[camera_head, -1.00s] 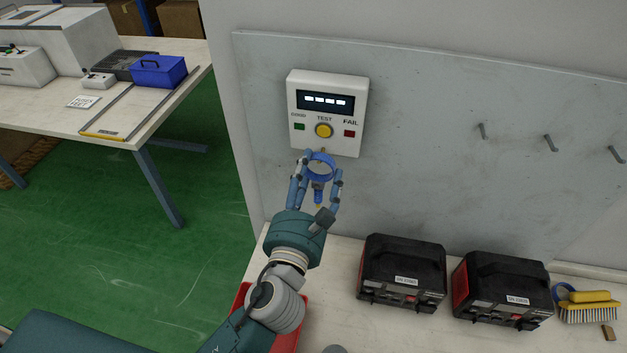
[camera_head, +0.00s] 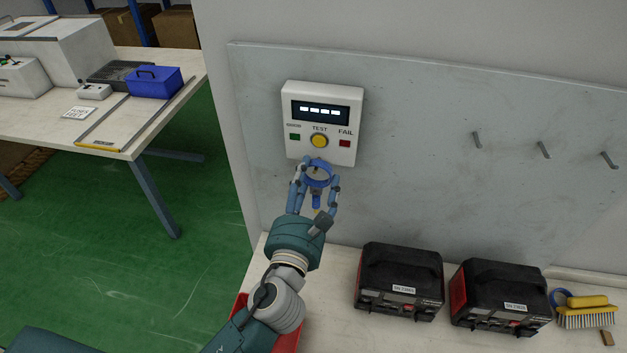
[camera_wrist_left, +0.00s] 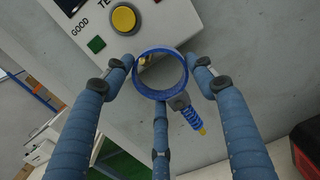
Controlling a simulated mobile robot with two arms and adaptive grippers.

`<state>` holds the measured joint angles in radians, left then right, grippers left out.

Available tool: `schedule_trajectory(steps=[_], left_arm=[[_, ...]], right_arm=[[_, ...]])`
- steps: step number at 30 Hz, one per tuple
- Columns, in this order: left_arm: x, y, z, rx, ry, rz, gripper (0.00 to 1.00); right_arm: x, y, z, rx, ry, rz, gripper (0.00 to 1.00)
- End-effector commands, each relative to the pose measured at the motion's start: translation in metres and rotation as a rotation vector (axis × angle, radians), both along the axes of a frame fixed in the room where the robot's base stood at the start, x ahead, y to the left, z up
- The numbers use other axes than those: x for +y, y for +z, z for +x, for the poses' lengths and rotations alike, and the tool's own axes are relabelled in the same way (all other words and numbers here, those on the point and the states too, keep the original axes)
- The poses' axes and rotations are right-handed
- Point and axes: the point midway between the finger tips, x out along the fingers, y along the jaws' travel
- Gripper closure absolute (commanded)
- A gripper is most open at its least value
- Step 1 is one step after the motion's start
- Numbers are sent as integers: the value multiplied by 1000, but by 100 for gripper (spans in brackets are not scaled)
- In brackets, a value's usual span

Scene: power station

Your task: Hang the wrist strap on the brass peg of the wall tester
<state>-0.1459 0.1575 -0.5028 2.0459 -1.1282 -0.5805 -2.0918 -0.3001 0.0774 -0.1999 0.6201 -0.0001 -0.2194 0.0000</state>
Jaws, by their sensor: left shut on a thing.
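The wrist strap is a blue ring (camera_head: 317,187) with a short coiled cord (camera_wrist_left: 191,117) ending in a yellow tip. My left gripper (camera_head: 318,168) is shut on it, the fingers around the ring. The white wall tester (camera_head: 347,105) has a lit display, a yellow button and green and red squares. The ring is just below the tester's lower edge. In the left wrist view, a small brass-coloured part, likely the peg (camera_wrist_left: 147,61), shows through the ring opening (camera_wrist_left: 163,97). I cannot tell whether the ring is around the peg or only in front of it. My right gripper is out of view.
The tester is on a grey wall panel (camera_head: 410,150) with three bare hooks (camera_head: 543,150) at right. A red bin is partly hidden behind my arm.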

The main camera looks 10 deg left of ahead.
Motion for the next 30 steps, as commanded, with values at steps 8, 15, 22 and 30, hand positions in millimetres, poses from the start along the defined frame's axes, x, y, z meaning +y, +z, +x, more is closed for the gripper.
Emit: schedule_trajectory(steps=[8, 15, 22, 30], left_arm=[[0, 0, 0, 0, 0, 0, 24], [0, 0, 0, 1, 0, 0, 22], [0, -2, -15, 3, -1, 1, 22], [0, -5, -72, 6, -1, 1, 22]], right_arm=[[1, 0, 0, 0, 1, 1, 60], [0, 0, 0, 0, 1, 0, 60], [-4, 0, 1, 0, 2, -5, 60], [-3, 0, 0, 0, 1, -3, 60]])
